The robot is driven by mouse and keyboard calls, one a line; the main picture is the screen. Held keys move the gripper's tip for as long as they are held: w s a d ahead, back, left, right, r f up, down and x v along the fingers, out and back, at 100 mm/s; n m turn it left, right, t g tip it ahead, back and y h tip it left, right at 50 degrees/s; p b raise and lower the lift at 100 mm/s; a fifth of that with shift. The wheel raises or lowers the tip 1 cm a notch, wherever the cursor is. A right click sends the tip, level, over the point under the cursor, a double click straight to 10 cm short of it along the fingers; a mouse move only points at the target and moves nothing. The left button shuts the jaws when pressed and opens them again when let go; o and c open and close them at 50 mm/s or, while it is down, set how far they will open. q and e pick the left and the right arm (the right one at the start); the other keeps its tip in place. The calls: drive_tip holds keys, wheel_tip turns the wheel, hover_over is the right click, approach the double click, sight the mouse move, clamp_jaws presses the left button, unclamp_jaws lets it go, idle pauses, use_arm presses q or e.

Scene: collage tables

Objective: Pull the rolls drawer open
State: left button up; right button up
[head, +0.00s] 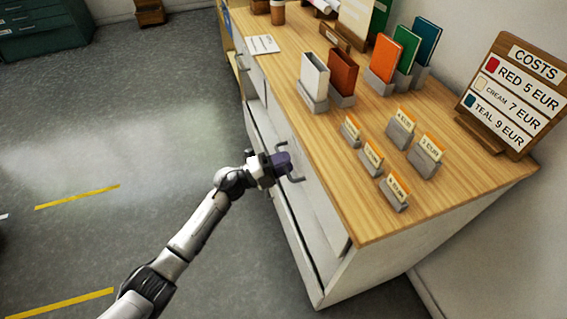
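The wooden-topped white cabinet (345,278) runs along the right, with drawer fronts facing left. A drawer front (318,202) has a grey bar handle (296,178). No label on it is readable, so I cannot tell whether it is the rolls drawer. My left gripper (284,162) is at this handle, its dark fingers against or just beside the bar. I cannot tell whether they are closed around it. My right gripper is not in view.
On the worktop (300,45) stand coloured books in grey holders, several small price cards (372,158) and a COSTS board (513,95). A white sheet (262,44) lies farther back. The grey floor (120,130) left of the cabinet is clear. A green cabinet (45,30) stands far left.

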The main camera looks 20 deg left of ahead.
use_arm(q)
drive_tip(key=shift+c, duration=0.3)
clamp_jaws()
idle(0.3)
